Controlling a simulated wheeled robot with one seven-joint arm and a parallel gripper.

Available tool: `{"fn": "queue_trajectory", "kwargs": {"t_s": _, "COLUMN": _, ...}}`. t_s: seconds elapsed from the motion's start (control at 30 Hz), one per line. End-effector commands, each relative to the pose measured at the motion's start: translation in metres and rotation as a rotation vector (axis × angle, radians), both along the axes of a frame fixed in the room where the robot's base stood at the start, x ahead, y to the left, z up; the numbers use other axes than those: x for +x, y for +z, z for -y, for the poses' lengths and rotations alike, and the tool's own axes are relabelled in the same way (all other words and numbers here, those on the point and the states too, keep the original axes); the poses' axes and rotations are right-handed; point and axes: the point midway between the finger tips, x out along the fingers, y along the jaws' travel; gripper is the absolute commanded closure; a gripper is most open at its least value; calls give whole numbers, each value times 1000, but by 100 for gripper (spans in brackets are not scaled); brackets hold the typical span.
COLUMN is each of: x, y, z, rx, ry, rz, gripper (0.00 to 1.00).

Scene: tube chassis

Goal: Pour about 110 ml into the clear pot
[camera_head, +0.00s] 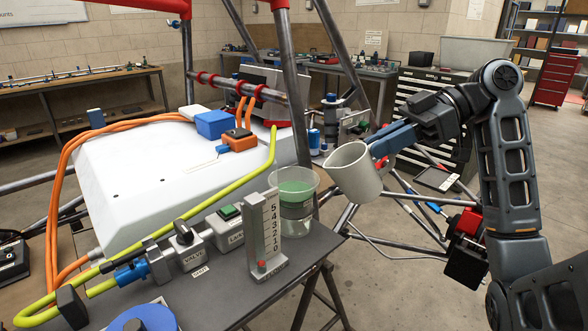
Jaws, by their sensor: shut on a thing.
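The clear pot (293,221) stands upright near the right end of the dark bench. A green surface shows inside it near the top, with a dark band and clear wall below. My gripper (383,148) comes in from the right and is shut on a pale grey cup (353,178) at its right side. The cup is held in the air, right of the pot and slightly above it. It tilts left, with its mouth towards the pot. Its contents are hidden, and no stream shows between cup and pot.
A grey gauge (265,222) numbered 0 to 5 stands just left of the pot, with a red mark low on it. Switch boxes (188,248) and a yellow-green hose (221,193) lie further left. Chassis tubes (299,90) rise behind the pot. The dark bench (293,258) ends right of it.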

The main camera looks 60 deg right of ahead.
Motion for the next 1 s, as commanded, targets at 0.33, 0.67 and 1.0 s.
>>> {"fn": "queue_trajectory", "kwargs": {"t_s": 0.33, "x": 8, "y": 7, "z": -5, "rx": -36, "ry": 0, "rz": -49, "gripper": 100}}
{"fn": "queue_trajectory", "kwargs": {"t_s": 0.67, "x": 14, "y": 14, "z": -10, "rx": -71, "ry": 2, "rz": -92, "gripper": 100}}
{"fn": "queue_trajectory", "kwargs": {"t_s": 1.0, "x": 22, "y": 22, "z": -15, "rx": -119, "ry": 2, "rz": -161, "gripper": 100}}
